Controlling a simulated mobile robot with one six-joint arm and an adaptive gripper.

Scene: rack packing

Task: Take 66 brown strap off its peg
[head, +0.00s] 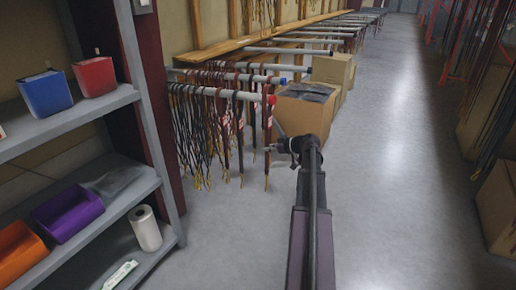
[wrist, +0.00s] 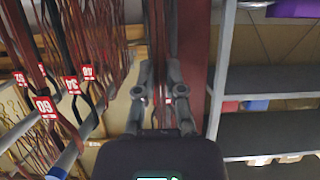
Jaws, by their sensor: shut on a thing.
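My gripper (head: 272,148) is at the outer end of the front peg row and is shut on a brown strap (head: 267,165). The strap hangs long and thin by the tip of the grey peg (head: 225,92), with a yellowish lower end. I cannot tell whether its upper loop is around the peg or just off its tip. In the wrist view the fingers (wrist: 161,88) close around the strap (wrist: 159,35). Its number cannot be read. Other tagged straps (wrist: 44,106) hang on pegs at the left of the wrist view.
Many dark straps (head: 195,135) crowd the peg beside the held one. Cardboard boxes (head: 303,112) stand on the floor behind. A grey shelf (head: 75,117) with coloured bins is at the left. The aisle floor (head: 400,190) to the right is clear.

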